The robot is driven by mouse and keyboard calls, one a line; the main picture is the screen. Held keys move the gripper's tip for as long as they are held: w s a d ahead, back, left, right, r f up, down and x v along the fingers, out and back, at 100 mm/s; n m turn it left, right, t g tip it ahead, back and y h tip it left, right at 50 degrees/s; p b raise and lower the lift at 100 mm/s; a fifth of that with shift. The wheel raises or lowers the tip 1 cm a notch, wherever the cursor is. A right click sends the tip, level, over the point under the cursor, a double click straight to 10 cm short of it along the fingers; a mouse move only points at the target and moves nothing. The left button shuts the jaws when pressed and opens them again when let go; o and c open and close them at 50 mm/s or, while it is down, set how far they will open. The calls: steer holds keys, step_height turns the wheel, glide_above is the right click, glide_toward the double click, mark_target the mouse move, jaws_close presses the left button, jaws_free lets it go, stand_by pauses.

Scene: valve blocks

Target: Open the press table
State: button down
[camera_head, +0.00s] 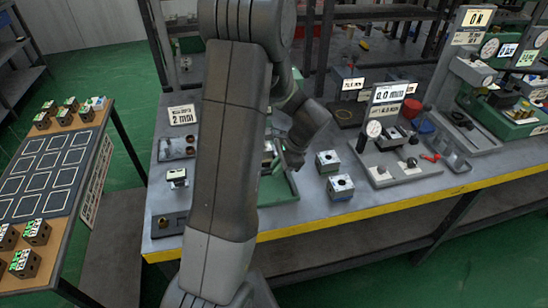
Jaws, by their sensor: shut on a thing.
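My gripper (291,160) reaches down at the green fixture (280,190) on the grey workbench, left of two metal blocks. Its fingers are small and dark here. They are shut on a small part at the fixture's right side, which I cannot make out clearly. My arm hides much of the fixture's left side. I cannot tell for sure which device is the press table, or whether it is open or shut.
Two valve blocks (328,161) (340,187) stand right of the fixture. A gauge station (395,165) and a green machine (510,115) stand farther right. A sign (182,115) stands at left. A side table (85,135) holds several blocks. The bench has a yellow front edge (400,207).

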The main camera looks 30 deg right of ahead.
steer(key=s, duration=0.3)
steer(key=s+a, duration=0.1)
steer(key=s, duration=0.1)
steer(key=s+a, duration=0.1)
steer(key=s, duration=0.2)
steer(key=shift+s+b, duration=0.35)
steer(key=c, duration=1.5)
jaws_free()
steer(key=v, duration=1.4)
steer(key=shift+a+f, duration=0.1)
